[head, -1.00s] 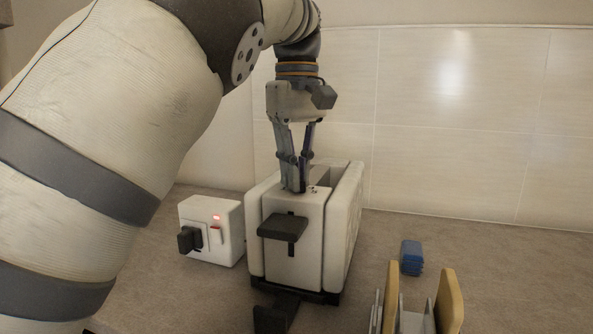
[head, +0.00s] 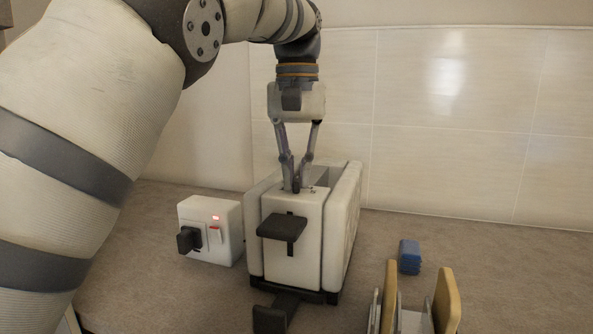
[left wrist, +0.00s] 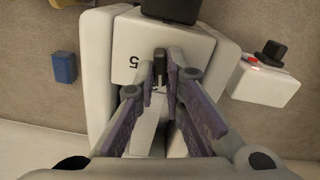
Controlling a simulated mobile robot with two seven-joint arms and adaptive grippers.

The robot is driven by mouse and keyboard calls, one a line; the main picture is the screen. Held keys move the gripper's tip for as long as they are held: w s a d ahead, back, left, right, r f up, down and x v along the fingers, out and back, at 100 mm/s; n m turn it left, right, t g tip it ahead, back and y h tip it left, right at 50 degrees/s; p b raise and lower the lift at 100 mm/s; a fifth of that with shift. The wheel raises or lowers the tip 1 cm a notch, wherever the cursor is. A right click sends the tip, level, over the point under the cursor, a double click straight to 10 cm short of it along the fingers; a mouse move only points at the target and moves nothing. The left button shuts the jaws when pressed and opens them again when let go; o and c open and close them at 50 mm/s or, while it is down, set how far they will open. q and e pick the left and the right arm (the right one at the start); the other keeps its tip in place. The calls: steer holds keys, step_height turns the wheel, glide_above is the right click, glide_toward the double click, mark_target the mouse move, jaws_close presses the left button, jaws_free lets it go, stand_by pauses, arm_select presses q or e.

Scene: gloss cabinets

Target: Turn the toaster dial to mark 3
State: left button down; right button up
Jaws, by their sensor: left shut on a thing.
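The white toaster (head: 345,225) stands on the counter with a black lever (head: 282,228) on its front end. My left gripper (head: 297,188) points straight down onto the toaster's top. In the left wrist view its fingers are shut on the small dark dial (left wrist: 160,66), one on each side. A printed 5 shows on the white top just left of the dial. Other marks are hidden by the fingers, and I cannot tell which mark the dial points to. The right gripper is not in view.
A white socket box (head: 226,232) with a black plug and red switch stands left of the toaster. Right of it are a blue block (head: 410,256) and a rack with tan slices (head: 447,302). A tiled wall (head: 470,125) rises behind.

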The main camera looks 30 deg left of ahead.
arm_select(q)
steer(key=shift+m, duration=1.1)
steer(key=c, duration=1.7)
jaws_free()
